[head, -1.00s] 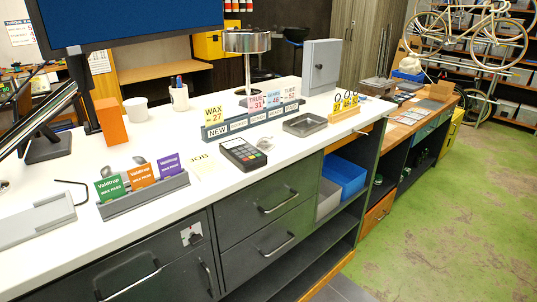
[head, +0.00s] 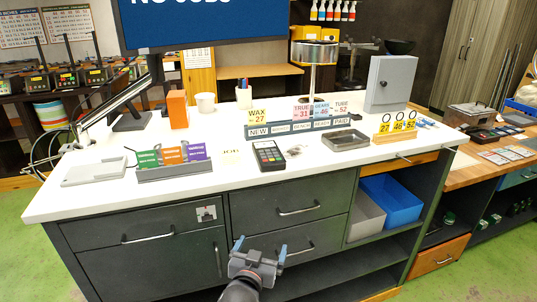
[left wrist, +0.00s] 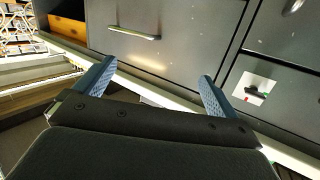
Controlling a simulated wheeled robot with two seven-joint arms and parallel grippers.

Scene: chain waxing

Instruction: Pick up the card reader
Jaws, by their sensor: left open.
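The card reader (head: 269,155) is a small dark box with a keypad and a light screen. It lies on the white counter top near the front edge, in the middle of the head view. My left gripper (head: 260,249) is in front of the counter, below the top and before the drawer fronts, well apart from the card reader. Its two blue fingers are spread and empty. In the left wrist view the open fingers (left wrist: 155,85) face the dark drawer fronts, and the card reader is not seen there. My right gripper is not in view.
The white counter (head: 100,205) holds a card holder (head: 170,168), a sign rail (head: 300,127) behind the card reader and a metal tray (head: 345,140) to its right. An orange box (head: 177,108) and a monitor (head: 215,25) stand behind. Green floor lies in front.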

